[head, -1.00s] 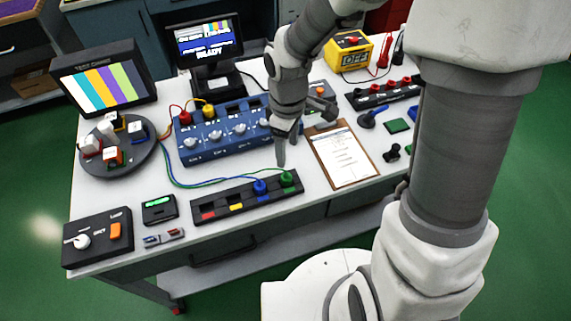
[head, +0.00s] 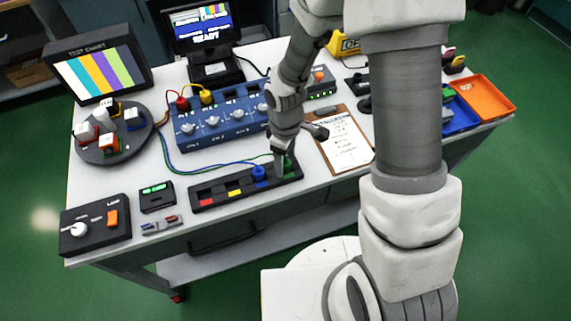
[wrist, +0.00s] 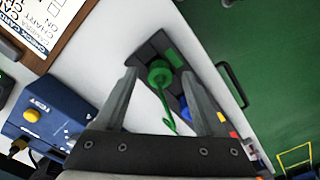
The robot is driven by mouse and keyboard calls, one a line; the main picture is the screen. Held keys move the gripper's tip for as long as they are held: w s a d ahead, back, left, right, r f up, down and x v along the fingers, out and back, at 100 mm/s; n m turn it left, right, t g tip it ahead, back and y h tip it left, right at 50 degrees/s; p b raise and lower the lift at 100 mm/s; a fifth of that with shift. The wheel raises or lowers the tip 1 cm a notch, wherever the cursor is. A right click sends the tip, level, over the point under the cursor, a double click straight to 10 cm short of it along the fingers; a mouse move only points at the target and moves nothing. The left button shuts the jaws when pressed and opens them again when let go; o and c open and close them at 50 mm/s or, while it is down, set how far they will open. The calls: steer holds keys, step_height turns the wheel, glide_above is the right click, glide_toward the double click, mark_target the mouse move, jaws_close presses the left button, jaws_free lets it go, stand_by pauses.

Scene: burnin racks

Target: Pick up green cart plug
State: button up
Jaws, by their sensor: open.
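The green cart plug (head: 290,163) stands at the right end of a black socket strip (head: 212,200), partly hidden behind my gripper in the head view. My gripper (head: 282,164) is open and points down at the plug. In the wrist view, the green plug (wrist: 160,74) with its green lead shows between the two open fingers (wrist: 160,76), with a visible gap on each side. I cannot tell how far the fingertips are above the strip. A blue plug (head: 260,172) stands just left of the green plug; it also shows in the wrist view (wrist: 186,108).
A blue channel box (head: 215,128) with red and yellow plugs stands behind the strip. A clipboard (head: 343,143) lies to the right. A turntable with cubes (head: 88,157), a switch box (head: 92,226) and a small green display (head: 156,196) are to the left.

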steer(key=shift+c, duration=0.4)
jaws_close()
steer(key=shift+r, duration=0.1)
